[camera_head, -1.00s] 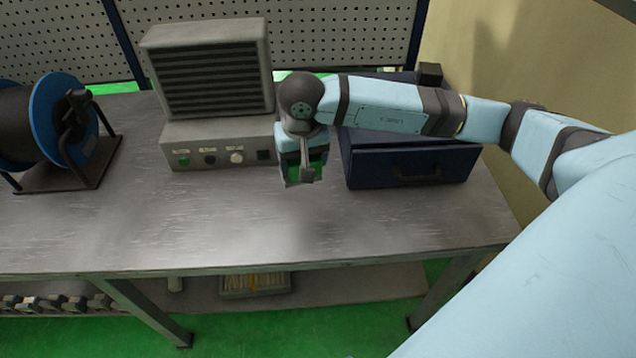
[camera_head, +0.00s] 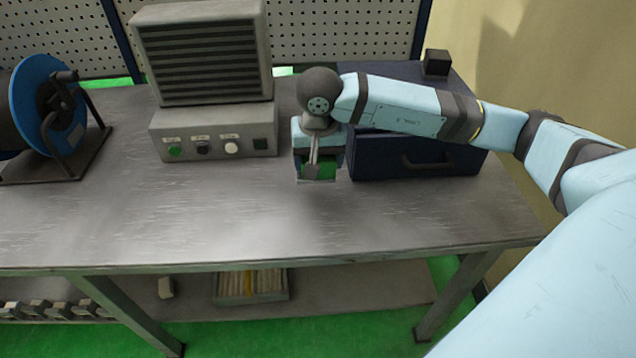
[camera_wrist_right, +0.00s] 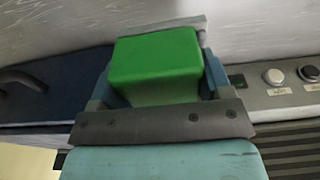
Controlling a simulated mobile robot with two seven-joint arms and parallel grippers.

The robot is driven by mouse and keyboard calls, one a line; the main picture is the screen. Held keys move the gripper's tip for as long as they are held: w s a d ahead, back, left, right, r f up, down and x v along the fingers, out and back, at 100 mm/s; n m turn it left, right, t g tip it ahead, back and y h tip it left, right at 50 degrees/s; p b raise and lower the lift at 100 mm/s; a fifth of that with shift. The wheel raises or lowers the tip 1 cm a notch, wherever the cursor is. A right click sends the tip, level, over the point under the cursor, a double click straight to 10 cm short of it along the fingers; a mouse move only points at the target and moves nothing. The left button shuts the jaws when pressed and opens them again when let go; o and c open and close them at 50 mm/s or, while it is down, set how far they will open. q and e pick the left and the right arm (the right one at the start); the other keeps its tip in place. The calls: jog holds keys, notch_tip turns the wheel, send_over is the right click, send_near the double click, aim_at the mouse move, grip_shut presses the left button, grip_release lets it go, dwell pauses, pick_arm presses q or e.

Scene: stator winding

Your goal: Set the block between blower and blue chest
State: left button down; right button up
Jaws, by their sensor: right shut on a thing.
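The green block (camera_wrist_right: 155,62) is between the fingers of my right gripper (camera_wrist_right: 158,75) in the right wrist view. In the head view the block (camera_head: 322,171) shows as a green patch, partly hidden by my right gripper (camera_head: 317,174), which is shut on it. The grey louvred blower (camera_head: 204,52) stands to the left of the gripper. The dark blue chest (camera_head: 400,160) with a handle is close on the right. The gripper is between them, nearer the chest. I cannot tell whether the block touches the table. My left gripper is out of view.
The metal table (camera_head: 170,220) is clear in front of the blower and gripper. A blue reel (camera_head: 40,108) on a stand is at the left. A small black box (camera_head: 437,62) sits on the chest's back right. A perforated panel (camera_head: 320,40) stands behind.

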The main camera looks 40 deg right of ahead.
notch_tip(320, 180, down, 4)
jog(key=shift+r, duration=0.25)
jog(key=shift+f, duration=1.75)
jog(key=shift+f+b, duration=0.15)
jog(key=shift+b, duration=0.15)
jog(key=o, duration=1.1)
jog(key=shift+o, duration=0.2)
